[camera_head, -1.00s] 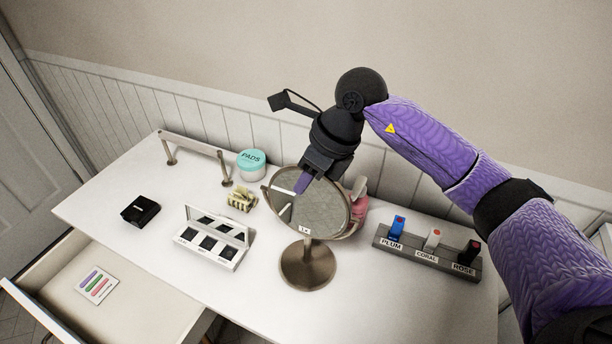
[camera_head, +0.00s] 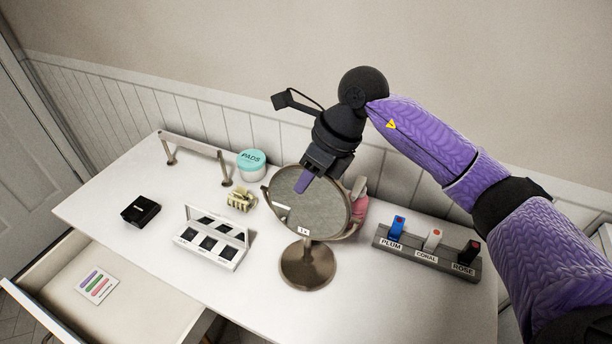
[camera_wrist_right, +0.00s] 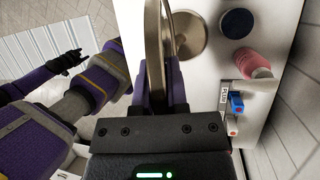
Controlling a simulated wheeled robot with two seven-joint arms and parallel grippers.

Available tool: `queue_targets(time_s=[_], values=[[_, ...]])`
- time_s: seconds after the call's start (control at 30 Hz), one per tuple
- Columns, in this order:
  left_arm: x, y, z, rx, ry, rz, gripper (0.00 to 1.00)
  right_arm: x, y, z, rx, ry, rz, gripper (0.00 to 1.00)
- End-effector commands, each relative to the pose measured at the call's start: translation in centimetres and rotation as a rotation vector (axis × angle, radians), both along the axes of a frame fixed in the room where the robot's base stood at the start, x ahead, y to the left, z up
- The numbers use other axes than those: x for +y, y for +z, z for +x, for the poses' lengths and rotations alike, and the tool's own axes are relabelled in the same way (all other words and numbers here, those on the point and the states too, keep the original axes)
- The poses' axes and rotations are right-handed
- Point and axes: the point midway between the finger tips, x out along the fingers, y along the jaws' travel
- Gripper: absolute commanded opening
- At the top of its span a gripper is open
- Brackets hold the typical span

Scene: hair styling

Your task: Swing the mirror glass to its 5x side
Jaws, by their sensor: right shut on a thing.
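The round mirror (camera_head: 322,212) stands on a metal base (camera_head: 308,266) in the middle of the table. Its glass faces my head camera, and a small "1x" label (camera_head: 303,231) shows at its lower edge. My right gripper (camera_head: 304,182) reaches down over the top rim from behind and is shut on the mirror glass. In the right wrist view the mirror (camera_wrist_right: 155,45) shows edge-on between the two purple fingers (camera_wrist_right: 158,75). The 5x side is hidden. My left gripper (camera_wrist_right: 68,62) shows small at the left of the right wrist view; its jaws are too small to judge.
Left are an open palette (camera_head: 212,240), a pads jar (camera_head: 252,164), a yellowish item (camera_head: 241,200), a black box (camera_head: 140,210) and an open drawer (camera_head: 130,300).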

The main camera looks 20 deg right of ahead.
Motion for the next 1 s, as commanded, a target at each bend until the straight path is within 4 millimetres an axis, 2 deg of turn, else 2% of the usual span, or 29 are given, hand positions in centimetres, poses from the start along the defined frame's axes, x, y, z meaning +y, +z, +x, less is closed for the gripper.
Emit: queue_targets(time_s=[0.27, 0.6, 1.0], values=[[0.0, 0.0, 0.0, -0.001, 0.000, -0.001, 0.59, -0.7, -0.3, 0.7, 0.120, -0.005, 0.145, 0.00], [0.1, -1.7, -0.4, 0.012, -0.001, 0.002, 0.59, -1.5, -1.1, 1.4, 0.273, -0.003, 0.325, 0.00], [1.9, -3.1, -1.7, 0.043, -0.004, 0.033, 0.59, -1.8, -1.3, 1.6, 0.357, -0.001, 0.424, 0.00]])
